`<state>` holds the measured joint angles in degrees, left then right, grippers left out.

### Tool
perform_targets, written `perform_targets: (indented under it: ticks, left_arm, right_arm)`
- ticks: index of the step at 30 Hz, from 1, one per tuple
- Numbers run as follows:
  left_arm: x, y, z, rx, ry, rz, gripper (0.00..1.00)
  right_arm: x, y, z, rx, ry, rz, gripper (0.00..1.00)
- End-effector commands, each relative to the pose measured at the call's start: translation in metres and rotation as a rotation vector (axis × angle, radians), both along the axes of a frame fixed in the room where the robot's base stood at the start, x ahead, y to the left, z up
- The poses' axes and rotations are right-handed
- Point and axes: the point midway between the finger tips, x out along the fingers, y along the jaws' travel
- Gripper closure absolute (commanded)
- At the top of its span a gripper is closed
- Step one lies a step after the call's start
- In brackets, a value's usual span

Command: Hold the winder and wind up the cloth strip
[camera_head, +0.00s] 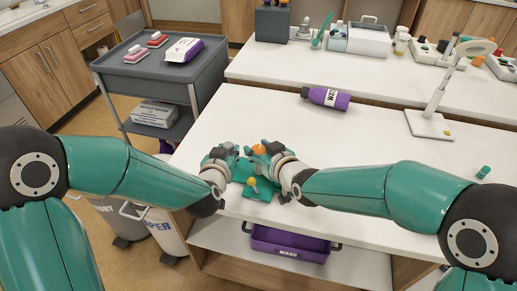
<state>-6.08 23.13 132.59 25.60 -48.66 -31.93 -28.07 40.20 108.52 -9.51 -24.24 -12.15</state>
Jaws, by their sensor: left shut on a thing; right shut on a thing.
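The winder (258,191) is a small green device at the front left of the white table, with a yellow knob and an orange part showing. My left gripper (232,160) is shut at its left side, and my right gripper (263,159) is shut at its right side, close to the orange part. The two grippers are close together and cover much of the winder. Which part each one holds is too small to tell. I cannot make out the cloth strip.
A purple bottle (326,97) lies on the white table (385,155) behind the winder. A white lamp (430,123) and a small green item (483,172) are to the right. A grey cart (165,75) stands at the left. The table's middle is clear.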

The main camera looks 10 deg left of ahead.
Motion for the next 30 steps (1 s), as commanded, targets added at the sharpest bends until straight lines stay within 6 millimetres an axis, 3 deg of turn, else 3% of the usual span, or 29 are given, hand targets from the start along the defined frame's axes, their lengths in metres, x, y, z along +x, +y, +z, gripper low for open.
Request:
perform_targets:
  ticks: [30]
  left_arm:
    - [-0.0003,-0.001,0.0001,0.001,0.001,-0.004,1.0]
  right_arm:
    - [0.0007,0.001,0.0018,0.002,-0.004,-0.461,0.94]
